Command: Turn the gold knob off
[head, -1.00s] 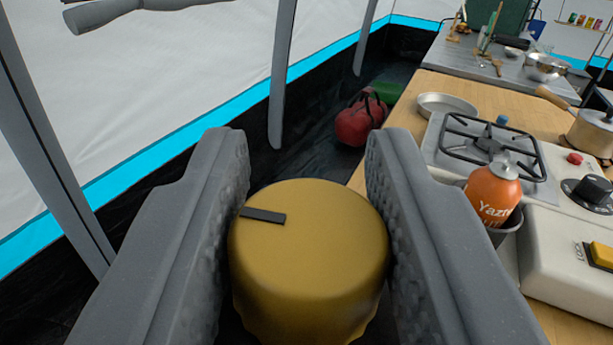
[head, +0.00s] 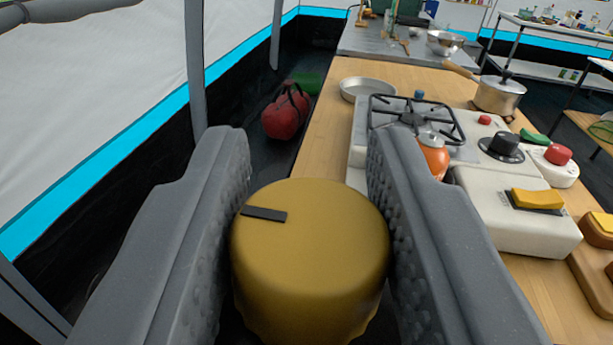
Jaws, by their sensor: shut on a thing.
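The gold knob (head: 312,250) is a thick round cap with a short dark mark (head: 264,213) on the left of its top face. It sits between the two grey fingers of my gripper (head: 311,215), which is shut on it from both sides. The knob's lower part and whatever is under it are hidden.
A wooden counter (head: 330,135) on the right holds a white stove (head: 425,155) with a black burner grate, a black knob (head: 504,147), an orange canister (head: 433,155), a silver pan (head: 365,88) and a pot (head: 498,95). A red bag (head: 287,112) lies on the floor. The tent wall (head: 100,90) is at left.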

